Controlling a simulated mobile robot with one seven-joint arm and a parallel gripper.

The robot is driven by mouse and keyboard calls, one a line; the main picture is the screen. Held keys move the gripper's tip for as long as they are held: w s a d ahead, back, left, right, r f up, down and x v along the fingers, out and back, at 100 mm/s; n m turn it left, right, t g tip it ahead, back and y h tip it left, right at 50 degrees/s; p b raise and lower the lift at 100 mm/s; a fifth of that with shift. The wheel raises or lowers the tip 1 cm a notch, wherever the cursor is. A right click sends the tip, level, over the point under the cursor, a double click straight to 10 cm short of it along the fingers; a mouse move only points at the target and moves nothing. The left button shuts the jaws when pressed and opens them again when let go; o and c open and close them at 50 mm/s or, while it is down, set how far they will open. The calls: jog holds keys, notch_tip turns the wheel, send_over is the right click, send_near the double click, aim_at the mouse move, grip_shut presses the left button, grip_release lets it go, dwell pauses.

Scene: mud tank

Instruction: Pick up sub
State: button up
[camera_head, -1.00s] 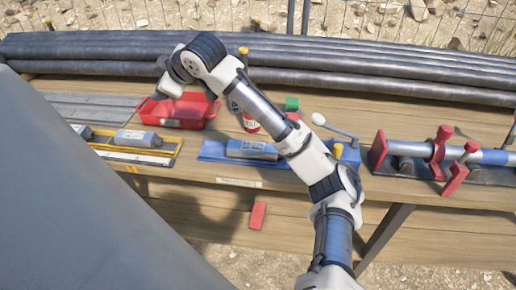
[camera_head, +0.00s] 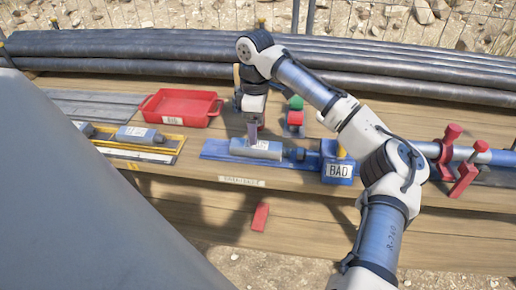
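A grey cylindrical sub (camera_head: 243,149) lies in the blue tray (camera_head: 213,149) at the middle of the bench. My gripper (camera_head: 253,138) points down over the middle of this sub, at or very near its top. Its fingers are small and seen edge-on, so I cannot tell whether they are open or shut or whether they touch it. Another grey sub (camera_head: 137,135) lies in the yellow-edged tray (camera_head: 130,155) to the left. The blue tray has a darker end piece to the right of the sub.
A blue box (camera_head: 338,171) marked BAD stands at the blue tray's right end. A red tray (camera_head: 180,107) sits behind left. Green and red blocks (camera_head: 295,110) stand behind. A red clamp (camera_head: 448,150) holds a pipe at right. Long dark pipes (camera_head: 150,45) line the back.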

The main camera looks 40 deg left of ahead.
aim_at(258, 145)
jog(key=shift+d+f+p, duration=0.2)
jog(key=shift+f+p, duration=0.05)
jog(key=shift+f, duration=1.3)
jog(key=shift+d+f+p, duration=0.15)
jog(key=shift+f+p, duration=0.1)
jog(key=shift+f, duration=1.25)
jog(key=c, duration=1.3)
jog(key=shift+r, duration=0.1)
jog(key=shift+c, duration=0.8)
jog(key=shift+r, duration=0.1)
